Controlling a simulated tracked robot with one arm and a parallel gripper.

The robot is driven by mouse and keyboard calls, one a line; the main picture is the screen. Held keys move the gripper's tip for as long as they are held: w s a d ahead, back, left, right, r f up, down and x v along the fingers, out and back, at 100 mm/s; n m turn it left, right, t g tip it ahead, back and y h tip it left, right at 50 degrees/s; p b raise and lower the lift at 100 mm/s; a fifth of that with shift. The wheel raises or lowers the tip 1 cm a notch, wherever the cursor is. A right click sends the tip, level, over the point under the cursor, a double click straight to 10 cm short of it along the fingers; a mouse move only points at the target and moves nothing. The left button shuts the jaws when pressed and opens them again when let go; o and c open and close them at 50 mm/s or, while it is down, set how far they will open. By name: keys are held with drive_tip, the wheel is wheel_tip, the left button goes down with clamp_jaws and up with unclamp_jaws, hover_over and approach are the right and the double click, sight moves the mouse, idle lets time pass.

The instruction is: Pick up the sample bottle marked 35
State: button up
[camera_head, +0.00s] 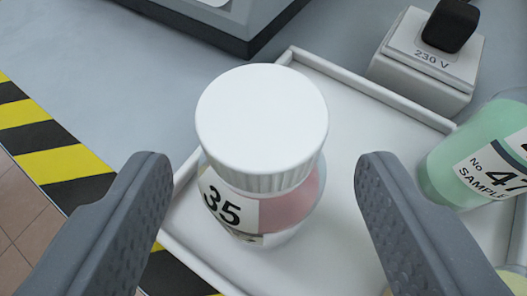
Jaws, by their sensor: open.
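The sample bottle marked 35 (285,210) stands upright in the white tray (351,109), near the tray's left corner. It has a white ribbed cap, a clear body with pinkish contents, and a white label with a black 35. My gripper (262,165) is open, with one grey finger to the left of the bottle and one to the right. There is a visible gap between each finger and the bottle in the picture. The lower part of the tray is partly hidden by my right finger.
A green bottle marked 47 (452,160) is at the right, beyond my right finger. Yellowish items show at the lower right edge. A grey device (225,22) is at the back. A yellow-black striped edge (55,150) runs at left.

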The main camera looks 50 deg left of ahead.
sight(264, 116)
drive_tip(key=x, duration=0.2)
drive_tip(key=r+b+x, duration=0.1)
drive_tip(key=x, duration=0.2)
drive_tip(key=shift+w+a, duration=0.2)
drive_tip(key=shift+a, duration=0.05)
drive_tip(key=c, duration=1.2)
